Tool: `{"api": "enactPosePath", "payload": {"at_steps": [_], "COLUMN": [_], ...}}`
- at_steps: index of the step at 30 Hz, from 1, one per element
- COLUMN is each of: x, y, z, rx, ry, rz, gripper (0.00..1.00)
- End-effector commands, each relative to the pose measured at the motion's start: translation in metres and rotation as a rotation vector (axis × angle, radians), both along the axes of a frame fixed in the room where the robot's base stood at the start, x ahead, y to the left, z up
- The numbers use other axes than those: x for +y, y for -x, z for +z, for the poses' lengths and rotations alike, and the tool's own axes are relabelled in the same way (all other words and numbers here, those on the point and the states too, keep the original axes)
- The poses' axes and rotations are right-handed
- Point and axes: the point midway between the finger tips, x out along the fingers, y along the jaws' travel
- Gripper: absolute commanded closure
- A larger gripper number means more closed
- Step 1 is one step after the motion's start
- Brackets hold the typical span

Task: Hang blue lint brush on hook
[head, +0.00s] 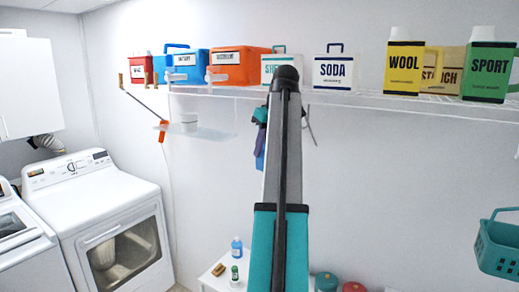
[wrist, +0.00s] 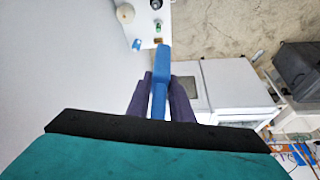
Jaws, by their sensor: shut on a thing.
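The blue lint brush (wrist: 161,72) is between the two purple fingers of my gripper (wrist: 162,88) in the wrist view, its blue end pointing away from the wrist. In the head view, part of the blue brush (head: 259,162) shows just left of my arm, below the wire shelf. My gripper (head: 261,138) is mostly hidden there behind the arm. The gripper is shut on the brush, which is in the air in front of the wall. I cannot make out the hook for certain; the arm covers part of the wall under the shelf.
A wire shelf (head: 395,101) carries several boxes and bottles. An orange-ended item (head: 163,130) hangs left. A washer or dryer (head: 95,210) stands lower left. A low white table (head: 216,272) holds small bottles. A teal basket (head: 497,245) is at right.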

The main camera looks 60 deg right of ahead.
Motion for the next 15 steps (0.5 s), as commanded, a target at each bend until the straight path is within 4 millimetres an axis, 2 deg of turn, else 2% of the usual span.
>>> {"api": "enactPosePath", "payload": {"at_steps": [15], "x": [-0.0095], "y": [-0.0001], "z": [-0.0088], "rx": [-0.001], "ry": [0.0], "rz": [0.0], "gripper": [1.0]}}
